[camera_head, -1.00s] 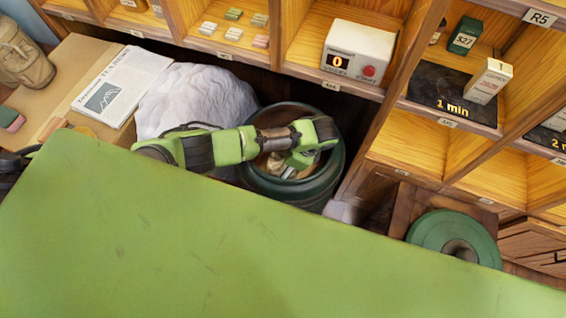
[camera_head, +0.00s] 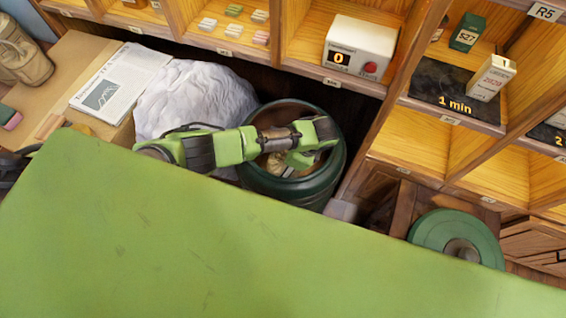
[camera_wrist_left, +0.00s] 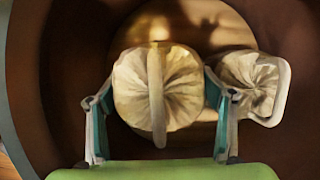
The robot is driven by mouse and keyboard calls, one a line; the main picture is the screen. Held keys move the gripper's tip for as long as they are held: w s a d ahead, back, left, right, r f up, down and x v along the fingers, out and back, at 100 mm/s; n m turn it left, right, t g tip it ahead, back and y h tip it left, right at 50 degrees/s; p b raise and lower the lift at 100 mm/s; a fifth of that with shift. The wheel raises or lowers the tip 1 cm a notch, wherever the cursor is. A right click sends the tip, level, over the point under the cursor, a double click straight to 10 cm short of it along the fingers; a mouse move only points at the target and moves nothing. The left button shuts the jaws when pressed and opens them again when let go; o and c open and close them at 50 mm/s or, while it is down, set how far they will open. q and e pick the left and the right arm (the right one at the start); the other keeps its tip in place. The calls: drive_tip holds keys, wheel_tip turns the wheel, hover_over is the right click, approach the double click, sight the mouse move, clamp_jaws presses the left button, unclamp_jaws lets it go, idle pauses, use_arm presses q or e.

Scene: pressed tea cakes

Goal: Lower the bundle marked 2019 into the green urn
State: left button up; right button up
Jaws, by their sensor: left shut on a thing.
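The green urn (camera_head: 292,189) stands open on the floor beside the shelves in the head view. My left gripper (camera_wrist_left: 158,85) reaches down inside it. It is shut on a pale, pleated, wrapped bundle (camera_wrist_left: 130,88) with a band over its top. The bundle also shows partly in the urn in the head view (camera_head: 274,165). A second pale bundle (camera_wrist_left: 252,72) is in the urn, right of the held one in the wrist view. No 2019 mark shows on either bundle; whether the held one touches the urn's floor I cannot tell. My right gripper is out of view.
A green round lid-like disc (camera_head: 455,232) lies at the lower right. A white covered heap (camera_head: 195,95) is left of the urn. The shelf holds a box with a red button (camera_head: 361,48) and a black "1 min" mat (camera_head: 430,86). A green surface (camera_head: 200,240) fills the foreground.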

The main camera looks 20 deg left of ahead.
use_arm(q)
drive_tip(key=shift+f, duration=0.35)
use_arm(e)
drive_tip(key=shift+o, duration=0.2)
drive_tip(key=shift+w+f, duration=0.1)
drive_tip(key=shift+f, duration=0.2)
